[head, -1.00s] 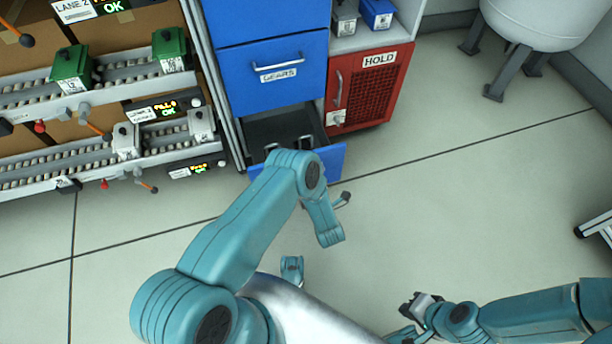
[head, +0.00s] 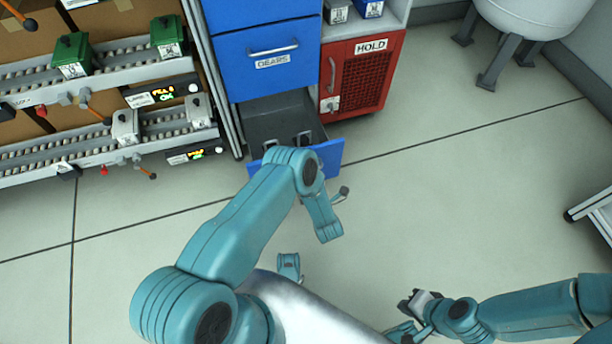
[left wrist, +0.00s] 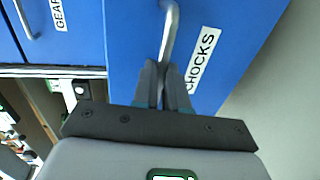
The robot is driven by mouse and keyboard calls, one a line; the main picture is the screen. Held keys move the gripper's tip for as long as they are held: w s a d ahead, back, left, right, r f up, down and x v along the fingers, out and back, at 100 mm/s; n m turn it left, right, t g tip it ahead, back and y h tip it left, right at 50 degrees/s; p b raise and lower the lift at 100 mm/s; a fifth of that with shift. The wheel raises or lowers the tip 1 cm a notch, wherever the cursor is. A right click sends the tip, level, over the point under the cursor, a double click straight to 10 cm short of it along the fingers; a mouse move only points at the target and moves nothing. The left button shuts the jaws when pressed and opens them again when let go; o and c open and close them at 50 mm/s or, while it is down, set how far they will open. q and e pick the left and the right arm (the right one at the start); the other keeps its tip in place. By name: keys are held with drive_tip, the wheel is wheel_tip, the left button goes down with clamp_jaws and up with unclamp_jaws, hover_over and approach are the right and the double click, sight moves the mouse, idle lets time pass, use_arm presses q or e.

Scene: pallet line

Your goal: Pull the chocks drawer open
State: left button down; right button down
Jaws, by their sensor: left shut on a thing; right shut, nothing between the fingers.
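The chocks drawer (head: 331,157) is the blue bottom drawer, pulled out in the head view, with its dark inside showing and some small items in it. In the left wrist view its blue front (left wrist: 225,50) carries a CHOCKS label and a metal bar handle (left wrist: 170,30). My left gripper (left wrist: 162,75) is shut on this handle. In the head view my left arm hides the handle and the left gripper's fingers. My right gripper (head: 412,300) is shut and empty at the lower right, far from the drawer.
Above is the shut gears drawer (head: 255,75). A red HOLD cabinet (head: 375,85) stands to its right. A grey tank (head: 530,15) is at the upper right. The floor between is clear.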

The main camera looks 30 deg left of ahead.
use_arm(q)
drive_tip(key=shift+w, duration=0.15)
drive_tip(key=c, duration=1.2)
unclamp_jaws()
use_arm(e)
drive_tip(key=shift+w+a, duration=0.1)
use_arm(q)
drive_tip(key=shift+o, duration=0.2)
